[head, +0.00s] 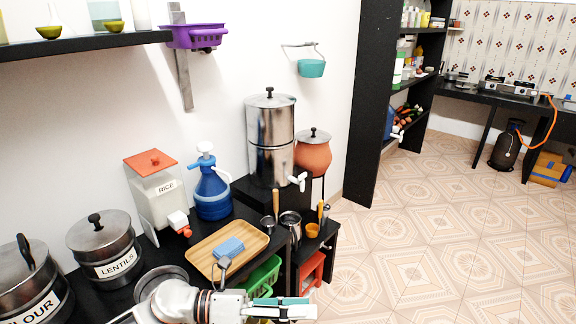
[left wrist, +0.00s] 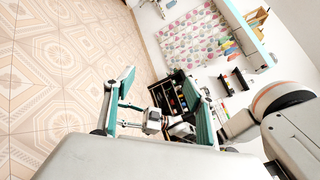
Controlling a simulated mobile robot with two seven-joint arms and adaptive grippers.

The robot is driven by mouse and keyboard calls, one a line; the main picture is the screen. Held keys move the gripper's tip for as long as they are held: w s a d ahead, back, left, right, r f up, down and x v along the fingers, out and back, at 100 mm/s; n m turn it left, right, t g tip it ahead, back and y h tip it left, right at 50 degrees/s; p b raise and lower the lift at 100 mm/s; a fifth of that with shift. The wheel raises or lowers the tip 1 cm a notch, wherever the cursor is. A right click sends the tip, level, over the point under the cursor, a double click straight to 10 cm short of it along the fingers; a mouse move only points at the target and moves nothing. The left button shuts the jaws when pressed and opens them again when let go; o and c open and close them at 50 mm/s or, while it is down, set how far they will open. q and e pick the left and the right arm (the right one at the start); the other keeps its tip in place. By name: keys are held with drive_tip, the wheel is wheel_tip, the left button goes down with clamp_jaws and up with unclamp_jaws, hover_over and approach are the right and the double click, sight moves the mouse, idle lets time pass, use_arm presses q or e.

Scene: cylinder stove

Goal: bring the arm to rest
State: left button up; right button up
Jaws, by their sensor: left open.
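My left gripper (head: 288,306) comes in at the bottom of the head view, its teal-padded fingers pointing right, in front of the low black counter's right end. In the left wrist view my left gripper (left wrist: 163,104) shows its two teal-padded fingers spread wide apart with nothing held between them. My left forearm hides part of the counter front in the head view. My right gripper does not show in the head view.
A wooden tray (head: 202,252) with a blue block (head: 229,247) lies behind my left arm. A green crate (head: 263,274) and a red crate (head: 311,269) sit close to the gripper. A steel water filter (head: 270,140) stands farther back. Open tiled floor (head: 440,250) lies to the right.

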use_arm(q)
drive_tip(key=w+a+f+n+t+y, duration=0.2)
drive_tip(key=a+f+n+t+y, duration=0.35)
drive_tip(key=n, duration=0.85)
drive_tip(key=w+a+f+n+t+y, duration=0.25)
drive_tip(key=a+n+t, duration=0.5)
drive_tip(key=n, duration=0.65)
drive_tip(key=s+a+f+n+g+y, duration=0.1)
drive_tip(key=s+a+f+n+y, duration=0.2)
drive_tip(key=s+f, duration=0.4)
drive_tip(key=s+a+f+n+g+y, duration=0.2)
drive_tip(key=s+a+f+n, duration=0.4)
drive_tip(key=f, duration=0.5)
drive_tip(key=s+n+y, duration=0.1)
drive_tip(key=n, duration=0.1)
drive_tip(key=shift+s+a+n, duration=0.15)
drive_tip(key=shift+a+n, duration=0.05)
drive_tip(key=shift+n, duration=0.1)
